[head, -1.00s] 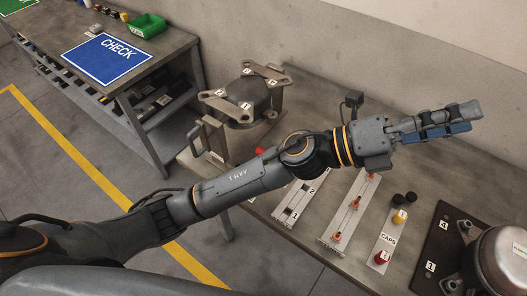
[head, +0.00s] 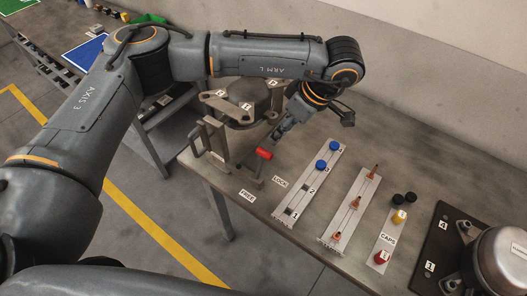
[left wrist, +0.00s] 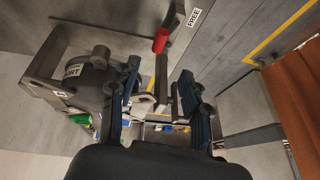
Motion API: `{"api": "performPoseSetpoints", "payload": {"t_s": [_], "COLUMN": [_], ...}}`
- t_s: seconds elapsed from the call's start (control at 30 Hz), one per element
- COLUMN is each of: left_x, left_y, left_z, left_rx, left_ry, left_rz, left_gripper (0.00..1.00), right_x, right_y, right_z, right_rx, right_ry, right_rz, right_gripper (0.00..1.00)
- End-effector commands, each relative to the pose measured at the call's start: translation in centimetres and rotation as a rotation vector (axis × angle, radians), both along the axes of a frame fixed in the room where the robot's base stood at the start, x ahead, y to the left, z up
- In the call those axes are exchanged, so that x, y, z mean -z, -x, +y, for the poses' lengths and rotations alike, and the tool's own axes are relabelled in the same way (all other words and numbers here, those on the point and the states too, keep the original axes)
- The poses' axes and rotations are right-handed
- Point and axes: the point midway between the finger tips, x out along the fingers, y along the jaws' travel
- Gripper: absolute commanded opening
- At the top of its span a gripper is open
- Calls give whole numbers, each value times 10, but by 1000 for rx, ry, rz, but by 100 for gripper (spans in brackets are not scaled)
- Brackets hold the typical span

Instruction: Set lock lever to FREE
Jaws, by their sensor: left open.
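The lock lever has a red grip (head: 263,154) on a dark metal arm, on the bench's left part. The red grip also shows in the left wrist view (left wrist: 160,40). The FREE label (head: 246,196) and the LOCK label (head: 280,182) lie on the bench in front of it. I cannot tell which label the lever is set to. My left gripper (head: 279,134) is just behind and right of the red grip, pointing down-left. In the left wrist view its fingers (left wrist: 160,98) are apart and empty, with the grip beyond them. My right gripper is out of view.
A clamp fixture (head: 219,147) with a numbered-arm compressor (head: 244,103) stands close by on the left. A strip with blue caps (head: 321,165), a strip with orange pieces (head: 350,205) and a caps holder (head: 382,240) lie to the right. The bench's back right is clear.

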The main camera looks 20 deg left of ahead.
Motion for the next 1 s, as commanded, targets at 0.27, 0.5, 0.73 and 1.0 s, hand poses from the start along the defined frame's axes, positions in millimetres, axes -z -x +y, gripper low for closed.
{"api": "performPoseSetpoints", "payload": {"t_s": [0.27, 0.5, 0.73, 1.0], "left_x": [46, 91, 115, 120], "left_y": [0, -2, -4, -4], "left_z": [21, 39, 48, 49], "left_rx": [-1, -1, 0, 1], "left_ry": [1, 4, 5, 6], "left_rz": [8, 7, 4, 4], "left_gripper": [47, 47, 47, 47], "right_x": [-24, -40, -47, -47], "right_y": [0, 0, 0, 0], "right_z": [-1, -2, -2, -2], "right_rx": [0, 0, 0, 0], "right_ry": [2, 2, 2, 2], "right_rz": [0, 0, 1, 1], "right_gripper": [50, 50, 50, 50]}}
